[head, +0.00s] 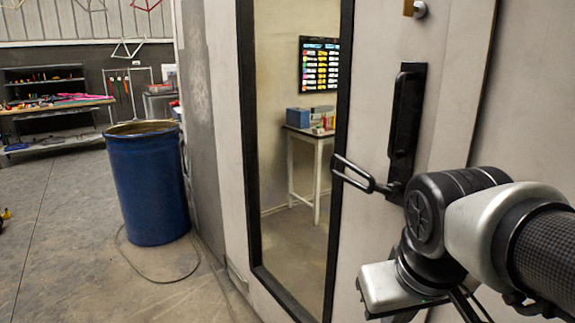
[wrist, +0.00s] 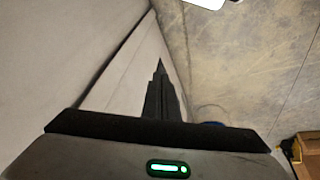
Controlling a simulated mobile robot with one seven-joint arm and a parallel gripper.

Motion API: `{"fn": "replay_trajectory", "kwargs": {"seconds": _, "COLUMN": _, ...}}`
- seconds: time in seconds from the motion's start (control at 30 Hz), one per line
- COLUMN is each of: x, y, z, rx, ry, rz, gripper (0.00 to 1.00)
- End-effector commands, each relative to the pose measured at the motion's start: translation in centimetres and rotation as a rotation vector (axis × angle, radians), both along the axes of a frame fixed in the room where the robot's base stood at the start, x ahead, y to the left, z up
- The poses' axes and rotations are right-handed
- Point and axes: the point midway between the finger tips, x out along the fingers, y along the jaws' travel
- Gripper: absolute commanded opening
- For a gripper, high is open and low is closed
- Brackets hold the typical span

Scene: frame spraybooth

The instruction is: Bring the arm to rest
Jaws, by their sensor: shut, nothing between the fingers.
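My arm reaches in from the right edge of the head view, in front of a pale door (head: 370,120). My gripper (wrist: 160,75) shows in the wrist view as dark fingers close together, with nothing seen between them. The fingertips point along the foot of a pale wall or panel (wrist: 100,75), above the grey floor (wrist: 250,60). In the head view the fingers are not clearly seen, and the wrist end hangs low near the bottom edge.
The door has a black handle (head: 405,110), a looped lever (head: 355,175) close to my arm, and a tall window (head: 290,180). A blue barrel (head: 150,190) stands left of the booth, with a cable on the floor. Open floor (head: 60,240) lies at left.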

Motion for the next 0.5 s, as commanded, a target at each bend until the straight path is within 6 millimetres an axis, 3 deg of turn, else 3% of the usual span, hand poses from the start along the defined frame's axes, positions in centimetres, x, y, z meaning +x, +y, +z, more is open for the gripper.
{"fn": "replay_trajectory", "kwargs": {"seconds": 0.2, "x": -2.1, "y": 1.5, "z": 0.6, "rx": 0.112, "ry": -0.136, "rz": -0.111, "gripper": 0.0}}
{"fn": "replay_trajectory", "kwargs": {"seconds": 0.23, "x": -1.9, "y": 1.5, "z": 2.5, "rx": 0.109, "ry": -0.127, "rz": -0.105, "gripper": 0.0}}
{"fn": "replay_trajectory", "kwargs": {"seconds": 0.5, "x": -1.9, "y": 1.4, "z": 8.6, "rx": 0.106, "ry": -0.121, "rz": -0.1, "gripper": 0.0}}
